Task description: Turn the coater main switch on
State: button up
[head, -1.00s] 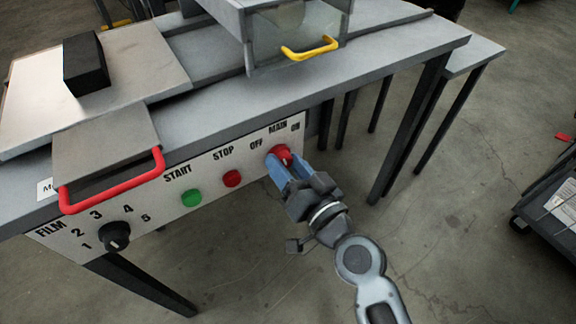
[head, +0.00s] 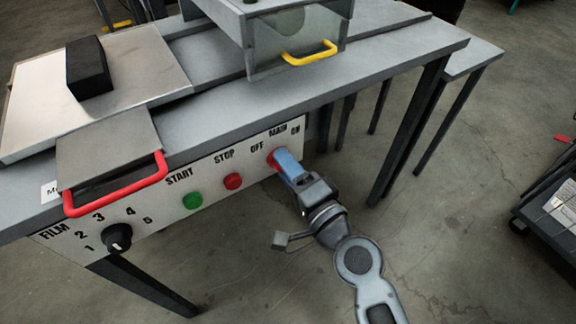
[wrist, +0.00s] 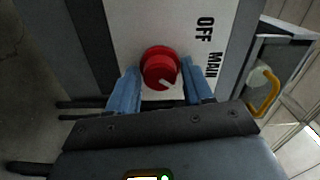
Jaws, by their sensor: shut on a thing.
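The main switch is a red round knob (wrist: 159,68) on the white front panel of the coater, with a white mark on its face. In the wrist view the mark points to the lower right, away from the OFF label (wrist: 204,29). My gripper (head: 279,158) is shut on the knob, with one blue finger on each side of it. In the head view the fingers hide most of the knob, leaving only a red edge (head: 271,160).
To the left on the panel are a red STOP button (head: 233,181), a green START button (head: 193,201) and a black FILM dial (head: 117,237). A red handle (head: 120,190) juts out above them. Table legs (head: 412,130) stand to the right of my gripper.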

jog(key=shift+d+m, duration=0.1)
jog(key=shift+m, duration=0.7)
jog(key=shift+f, duration=0.1)
jog(key=o, duration=0.9)
jog(key=shift+c, duration=0.2)
jog(key=b+v, duration=0.1)
jog(key=v, duration=0.6)
jog(key=shift+s+d, duration=0.2)
jog(key=shift+s, duration=0.15)
